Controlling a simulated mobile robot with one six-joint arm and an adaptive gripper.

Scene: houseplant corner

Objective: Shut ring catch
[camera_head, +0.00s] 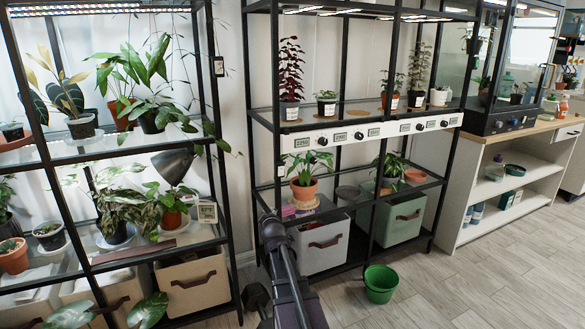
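I cannot make out a ring catch for certain in the head view. A glass-fronted cabinet (508,70) stands on the counter at the right, with a dark, rounded handle (546,78) on its door side. Whether a catch is there, and whether it is open or shut, is too small to tell. My dark arm (285,268) rises from the bottom middle, in front of the middle rack and well to the left of the cabinet. I cannot make out fingertips on it, so the state of my gripper is unclear.
A black plant rack (233,190) stands at the left. A middle rack carries a white panel of knobs (372,131) and two fabric bins. A green bucket (380,284) stands on the floor before it. An open white shelf unit (465,205) supports the counter. The floor at the lower right is clear.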

